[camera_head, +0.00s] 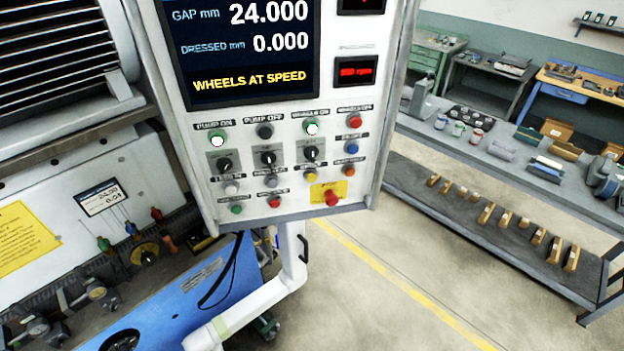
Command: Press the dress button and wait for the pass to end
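The control panel (200,130) hangs at the upper centre, slightly tilted in view. Its screen (250,45) reads gap 24.000 mm, dressed 0.000 mm and "WHEELS AT SPEED". The pump on button (217,140) and wheels on button (312,128) are lit. Below and beside them are a blue button (349,148), a yellow button (310,177), an orange button (351,170), a green button (236,209) and a red button (275,202). Their labels are too small to read surely, so I cannot tell which is dress. Neither gripper is in view.
A red mushroom button (332,198) on a yellow plate sits at the panel's lower right. A white bent support (290,265) stands below the panel. The grinder (150,170) fills the left. A bench (465,200) with parts runs along the right. The floor between is clear.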

